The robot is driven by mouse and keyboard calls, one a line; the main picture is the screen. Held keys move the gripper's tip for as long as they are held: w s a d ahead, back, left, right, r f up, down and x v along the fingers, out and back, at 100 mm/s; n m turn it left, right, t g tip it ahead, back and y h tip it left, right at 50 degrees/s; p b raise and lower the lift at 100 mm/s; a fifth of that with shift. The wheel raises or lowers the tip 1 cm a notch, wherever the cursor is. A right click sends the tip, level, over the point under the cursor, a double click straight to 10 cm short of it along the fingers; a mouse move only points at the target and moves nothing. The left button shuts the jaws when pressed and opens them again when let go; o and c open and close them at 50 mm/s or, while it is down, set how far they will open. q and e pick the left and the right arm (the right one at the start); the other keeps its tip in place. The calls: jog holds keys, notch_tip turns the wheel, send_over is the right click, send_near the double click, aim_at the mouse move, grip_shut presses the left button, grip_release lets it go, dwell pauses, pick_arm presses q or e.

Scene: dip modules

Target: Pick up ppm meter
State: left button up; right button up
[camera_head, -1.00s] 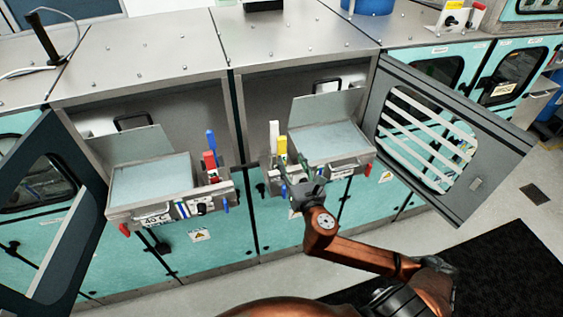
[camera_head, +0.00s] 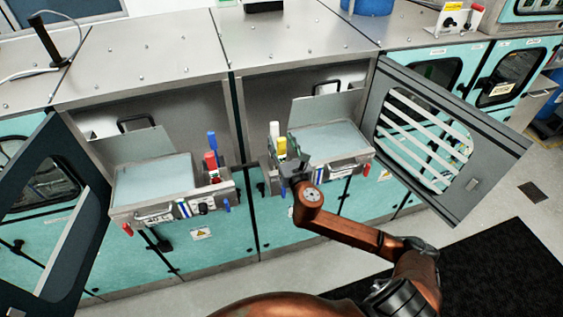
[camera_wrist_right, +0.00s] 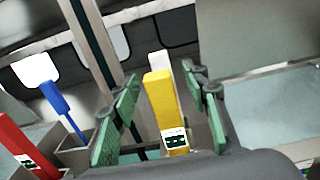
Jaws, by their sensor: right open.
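Several upright handheld meters stand in holders beside the two dip baths; I cannot read which is labelled ppm. A yellow meter (camera_head: 280,147) with a small display stands beside the right bath, with a white one (camera_head: 274,130) behind it. A red meter (camera_head: 211,160) and a blue one (camera_head: 212,140) stand beside the left bath. My right gripper (camera_head: 289,163) is open just in front of the yellow meter. In the right wrist view its green fingers (camera_wrist_right: 160,98) stand either side of the yellow meter (camera_wrist_right: 162,105), with gaps visible. My left gripper is out of view.
The left bath (camera_head: 150,183) and right bath (camera_head: 335,143) are pulled out from the cabinets with lids raised. An open dark door (camera_head: 500,150) stands to the right, another (camera_head: 80,215) to the left. Red and blue meters (camera_wrist_right: 30,150) show at the wrist view's left.

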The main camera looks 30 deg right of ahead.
jog(key=shift+c, duration=0.7)
jog(key=c, duration=0.9)
jog(key=shift+c, duration=0.5)
jog(key=shift+r, duration=0.1)
